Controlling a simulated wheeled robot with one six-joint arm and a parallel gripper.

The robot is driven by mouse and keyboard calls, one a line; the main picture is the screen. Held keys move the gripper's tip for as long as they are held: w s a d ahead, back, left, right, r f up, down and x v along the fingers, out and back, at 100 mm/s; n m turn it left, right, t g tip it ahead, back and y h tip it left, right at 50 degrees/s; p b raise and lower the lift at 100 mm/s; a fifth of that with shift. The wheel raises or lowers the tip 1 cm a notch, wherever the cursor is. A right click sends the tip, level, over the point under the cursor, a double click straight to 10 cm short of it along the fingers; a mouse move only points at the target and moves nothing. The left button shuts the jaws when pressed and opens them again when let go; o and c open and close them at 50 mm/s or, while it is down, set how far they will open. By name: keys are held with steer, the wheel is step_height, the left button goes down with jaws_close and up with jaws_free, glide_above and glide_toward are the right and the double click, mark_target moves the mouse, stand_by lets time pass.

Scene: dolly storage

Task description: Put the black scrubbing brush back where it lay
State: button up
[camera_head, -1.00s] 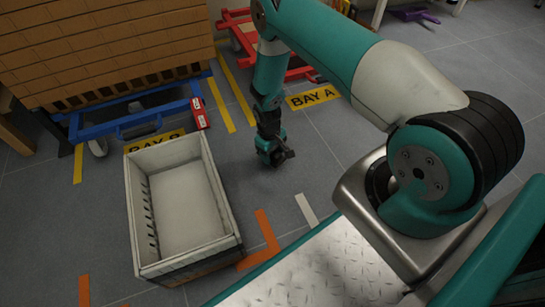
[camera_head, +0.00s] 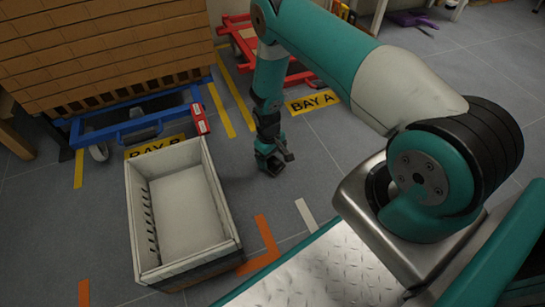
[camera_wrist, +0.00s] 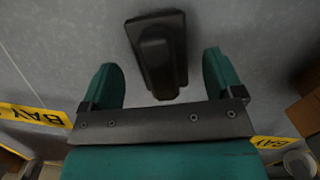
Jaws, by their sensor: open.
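The black scrubbing brush (camera_wrist: 157,50) shows in the wrist view against the grey floor. It has a long dark base with a raised block along its middle. My gripper (camera_wrist: 162,75) is open, with one teal finger on each side of the brush's near end. Gaps show between the brush and both fingers, and most of the brush extends past the fingertips. In the head view my gripper (camera_head: 272,162) hangs low over the floor, right of the grey crate. I cannot pick the brush out from the dark gripper parts there.
The open, empty-looking grey crate (camera_head: 134,222) stands left of my gripper. Behind it is a blue dolly (camera_head: 140,127) loaded with cartons (camera_head: 110,45). Floor right of my gripper is clear.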

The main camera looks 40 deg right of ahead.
steer(key=a+r+n+y+p, duration=0.15)
steer(key=a+r, duration=0.25)
steer(key=r, duration=0.9)
steer(key=a+r+t+p, duration=0.15)
steer(key=a+r, duration=0.25)
steer(key=r, duration=0.8)
steer(key=a+r+y+p, duration=0.1)
steer(key=a+r+p, duration=0.25)
steer(key=r, duration=0.95)
steer(key=s+a+r+n+y, duration=0.1)
steer(key=s+a+r, duration=0.2)
steer(key=s+r, duration=0.5)
steer(key=s+a+r+n+y, duration=0.1)
steer(key=s+a+r+n, duration=0.1)
steer(key=s+r, duration=0.7)
steer(key=s+b, duration=0.1)
steer(key=s, duration=0.4)
steer(key=shift+s+a, duration=0.25)
steer(key=shift+a, duration=0.15)
